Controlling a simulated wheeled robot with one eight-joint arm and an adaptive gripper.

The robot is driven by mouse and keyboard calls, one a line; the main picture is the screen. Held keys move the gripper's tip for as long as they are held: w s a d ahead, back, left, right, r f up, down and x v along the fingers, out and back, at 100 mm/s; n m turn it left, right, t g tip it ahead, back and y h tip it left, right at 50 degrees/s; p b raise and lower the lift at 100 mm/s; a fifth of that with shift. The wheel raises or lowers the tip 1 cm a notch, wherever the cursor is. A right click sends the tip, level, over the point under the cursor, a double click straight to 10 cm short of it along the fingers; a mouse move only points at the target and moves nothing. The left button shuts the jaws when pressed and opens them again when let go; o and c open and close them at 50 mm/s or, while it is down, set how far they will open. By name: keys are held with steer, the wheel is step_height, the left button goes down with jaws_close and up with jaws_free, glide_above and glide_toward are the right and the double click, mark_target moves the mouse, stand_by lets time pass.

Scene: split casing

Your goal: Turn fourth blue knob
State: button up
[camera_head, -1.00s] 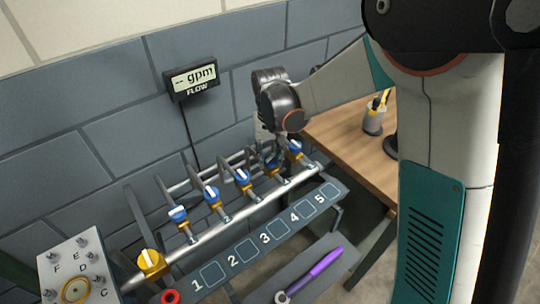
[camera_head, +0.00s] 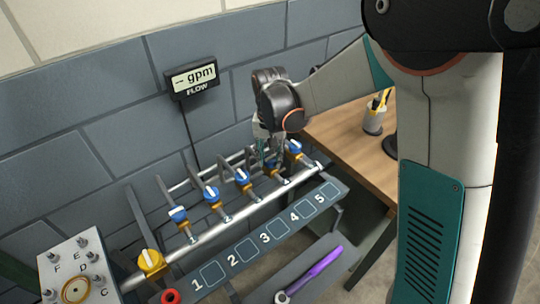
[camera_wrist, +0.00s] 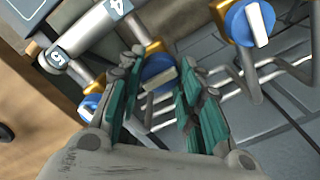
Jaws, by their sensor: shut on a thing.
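The fourth blue knob (camera_wrist: 157,71) has a white handle bar and a yellow-orange base. In the wrist view it sits between the two fingers of my gripper (camera_wrist: 158,90), which is shut on it. In the head view my gripper (camera_head: 268,152) comes down from above onto the fourth valve and hides most of its knob. The third blue knob (camera_head: 242,177) is just left of it, and the fifth blue knob (camera_head: 295,149) just right. The first (camera_head: 178,215) and second (camera_head: 211,195) blue knobs are farther left on the same pipe.
A numbered panel (camera_head: 265,238) runs in front of the pipe. A yellow knob (camera_head: 150,262) and red ring (camera_head: 170,297) are at lower left. A purple-handled tool (camera_head: 322,262) lies on the lower shelf. A wooden table (camera_head: 350,150) stands right.

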mark_target(270, 157)
steer(key=o, duration=1.1)
step_height(270, 157, up, 12)
